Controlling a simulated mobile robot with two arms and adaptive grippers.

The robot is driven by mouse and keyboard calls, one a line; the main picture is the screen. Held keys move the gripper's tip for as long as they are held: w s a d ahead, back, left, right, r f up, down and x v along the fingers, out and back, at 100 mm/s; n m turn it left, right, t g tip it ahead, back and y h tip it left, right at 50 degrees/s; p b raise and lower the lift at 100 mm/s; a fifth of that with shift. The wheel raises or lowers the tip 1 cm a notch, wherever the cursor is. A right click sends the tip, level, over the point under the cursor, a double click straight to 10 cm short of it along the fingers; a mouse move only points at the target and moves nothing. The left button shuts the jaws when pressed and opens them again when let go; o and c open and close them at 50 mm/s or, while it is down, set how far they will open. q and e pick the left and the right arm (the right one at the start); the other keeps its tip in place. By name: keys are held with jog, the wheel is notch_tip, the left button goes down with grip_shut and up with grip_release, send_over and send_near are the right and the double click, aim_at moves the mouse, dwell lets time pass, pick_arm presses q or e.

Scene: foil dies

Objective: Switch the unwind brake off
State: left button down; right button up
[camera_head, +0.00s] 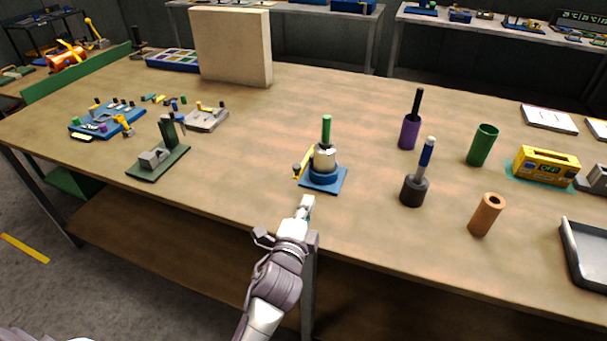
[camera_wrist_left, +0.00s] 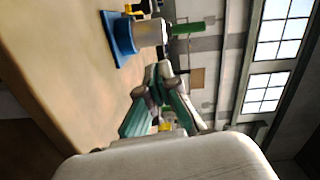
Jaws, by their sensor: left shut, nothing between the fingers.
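A small device with a square blue base (camera_head: 335,183), a pale roll (camera_head: 325,157) and an upright green post (camera_head: 326,130) stands near the table's front edge. A yellow lever (camera_head: 303,166) slants up at its left side; I take this for the unwind brake, though no label is readable. In the left wrist view the blue base (camera_wrist_left: 115,40), roll (camera_wrist_left: 150,33) and green post (camera_wrist_left: 188,29) show sideways, with part of the yellow lever at the top. My left gripper (camera_head: 306,203) is shut and empty, just in front of the base and apart from it. My right gripper is not visible.
A green-based fixture (camera_head: 157,163) stands to the left. A dark cup with a blue-handled tool (camera_head: 414,190), a purple holder (camera_head: 410,132) and a copper tube (camera_head: 486,214) stand to the right. A beige panel (camera_head: 232,47) stands behind. The table around the device is clear.

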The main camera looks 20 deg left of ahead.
pick_arm(q)
jog(key=w+a+f+p, duration=0.1)
jog(key=w+a, duration=0.3)
jog(key=w, duration=0.6)
jog(key=shift+w+a+p, duration=0.25)
jog(key=shift+w+p, duration=0.1)
jog(key=shift+p, duration=0.45)
